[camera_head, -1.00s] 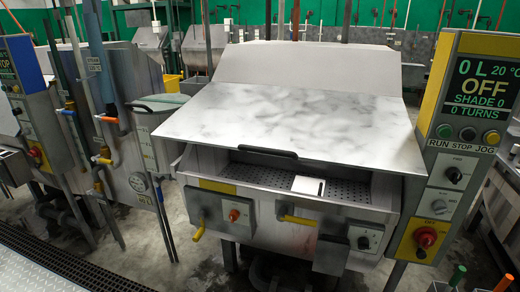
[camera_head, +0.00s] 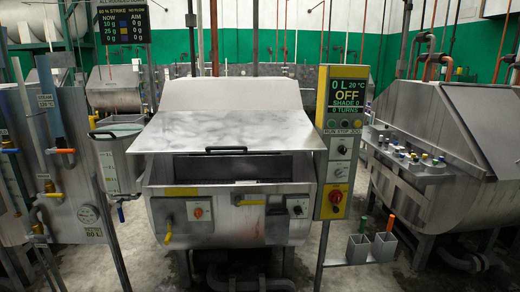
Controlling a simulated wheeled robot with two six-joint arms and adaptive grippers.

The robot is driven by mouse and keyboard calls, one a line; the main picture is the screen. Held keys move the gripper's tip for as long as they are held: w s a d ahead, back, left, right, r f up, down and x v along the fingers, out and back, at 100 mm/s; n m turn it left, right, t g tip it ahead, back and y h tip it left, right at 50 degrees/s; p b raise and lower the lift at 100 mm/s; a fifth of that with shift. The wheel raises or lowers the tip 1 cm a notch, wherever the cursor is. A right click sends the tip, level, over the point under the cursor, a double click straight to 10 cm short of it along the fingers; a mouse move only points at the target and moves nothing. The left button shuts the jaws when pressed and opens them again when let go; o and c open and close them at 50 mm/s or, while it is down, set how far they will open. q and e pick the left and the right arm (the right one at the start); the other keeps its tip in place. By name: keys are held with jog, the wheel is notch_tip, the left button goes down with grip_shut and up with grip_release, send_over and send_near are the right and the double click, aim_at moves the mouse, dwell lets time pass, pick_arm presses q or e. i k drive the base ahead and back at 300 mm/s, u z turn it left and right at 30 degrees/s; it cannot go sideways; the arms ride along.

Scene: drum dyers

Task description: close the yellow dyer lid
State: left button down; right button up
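The dyer with the yellow control panel (camera_head: 335,148) stands in the middle of the head view. Its marbled grey-white lid (camera_head: 228,131) slopes toward me and has a black handle (camera_head: 226,149) along its front edge. Below the lid edge, a dark opening (camera_head: 230,167) shows in the front of the drum, so the lid is not flush with the body. The panel reads OFF. Neither of my grippers is in the picture.
A tank with pipes and a side bucket (camera_head: 121,137) stands left. Another steel dyer (camera_head: 440,160) with small bottles on its ledge is at right. Two grey holders (camera_head: 370,247) with orange and green handles stand low beside the panel. Wet floor shows between them.

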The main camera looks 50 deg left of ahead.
aim_at(275, 131)
jog(key=i, duration=1)
jog(key=u, duration=0.8)
jog(key=i, duration=0.8)
jog(key=u, duration=0.85)
